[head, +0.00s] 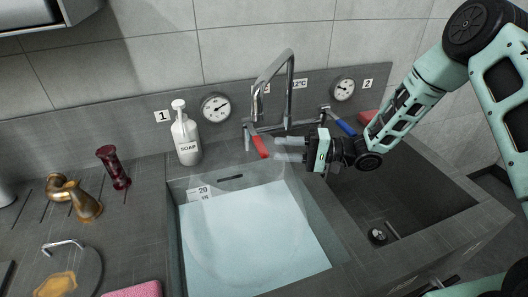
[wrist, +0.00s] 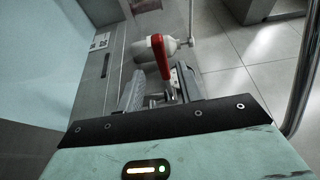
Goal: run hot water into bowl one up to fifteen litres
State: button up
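Bowl one is the left sink basin (head: 172,225), holding pale blue water (head: 250,240). Its level plate (head: 199,192) shows 20 above a lower, partly unreadable number near the waterline. The tap's metal spout (head: 289,85) arches up behind the basins; I see no clear stream from it. The red lever (head: 260,147) is at the tap's left, the blue lever (head: 346,128) at its right. My gripper (head: 280,149) is just right of the red lever, fingers apart. In the wrist view the red lever (wrist: 160,55) reaches toward the gap between the fingers (wrist: 160,92); contact cannot be told.
The right basin (head: 415,190) looks empty, its drain (head: 378,236) bare. Dial one (head: 215,107) and dial two (head: 343,89) are on the back panel. A soap bottle (head: 186,138), dark red object (head: 113,168), brass fitting (head: 76,198) and pink sponge (head: 133,290) stand around the left counter.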

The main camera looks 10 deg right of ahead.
jog(key=d, duration=0.3)
jog(key=s+d+b, duration=0.1)
jog(key=d, duration=0.2)
jog(key=s+d, duration=0.1)
jog(key=d, duration=0.2)
dwell(1.1)
